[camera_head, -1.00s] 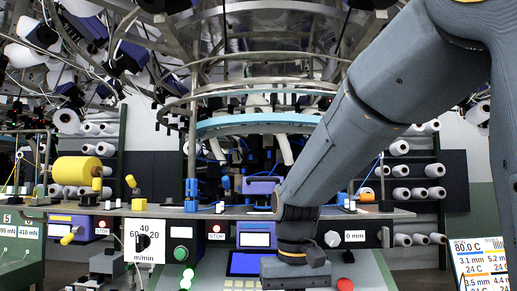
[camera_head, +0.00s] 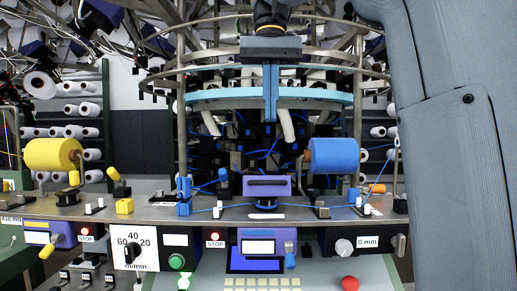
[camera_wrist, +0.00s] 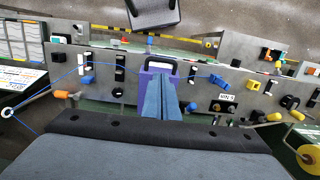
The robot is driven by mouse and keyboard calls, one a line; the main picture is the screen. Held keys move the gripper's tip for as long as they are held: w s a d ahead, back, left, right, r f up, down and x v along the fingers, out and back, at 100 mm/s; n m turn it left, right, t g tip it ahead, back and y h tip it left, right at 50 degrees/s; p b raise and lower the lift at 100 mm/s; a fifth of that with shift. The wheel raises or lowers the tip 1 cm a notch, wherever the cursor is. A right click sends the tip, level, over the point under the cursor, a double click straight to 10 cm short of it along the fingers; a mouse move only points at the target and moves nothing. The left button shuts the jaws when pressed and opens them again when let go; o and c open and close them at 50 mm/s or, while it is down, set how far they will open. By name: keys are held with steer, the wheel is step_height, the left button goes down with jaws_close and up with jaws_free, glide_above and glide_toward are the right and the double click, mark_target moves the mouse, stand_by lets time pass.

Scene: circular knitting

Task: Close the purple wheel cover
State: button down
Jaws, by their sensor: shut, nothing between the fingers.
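The purple wheel cover (camera_head: 267,186) stands at the middle of the grey machine shelf, with a dark slot across its face. A small blue wheel part (camera_head: 265,205) shows just below it. In the wrist view the purple cover (camera_wrist: 146,78) shows beside and behind my fingertips, which hide part of it. My gripper (camera_head: 270,118) hangs above the cover with its blue fingers pointing down, shut and empty. There is a clear gap between fingertips and cover in the head view. My fingers also show in the wrist view (camera_wrist: 158,78).
A blue spool (camera_head: 333,155) stands close to the cover's right, and a yellow spool (camera_head: 54,154) at the far left. A light-blue ring (camera_head: 210,97) crosses behind my fingers. A purple-framed display (camera_head: 266,244) and a red button (camera_head: 350,284) lie below the shelf edge.

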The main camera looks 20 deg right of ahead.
steer(key=f, duration=0.8)
steer(key=s+f+p, duration=0.1)
steer(key=f, duration=0.3)
steer(key=shift+a+f, duration=0.2)
steer(key=shift+a, duration=0.05)
steer(key=shift+w, duration=0.1)
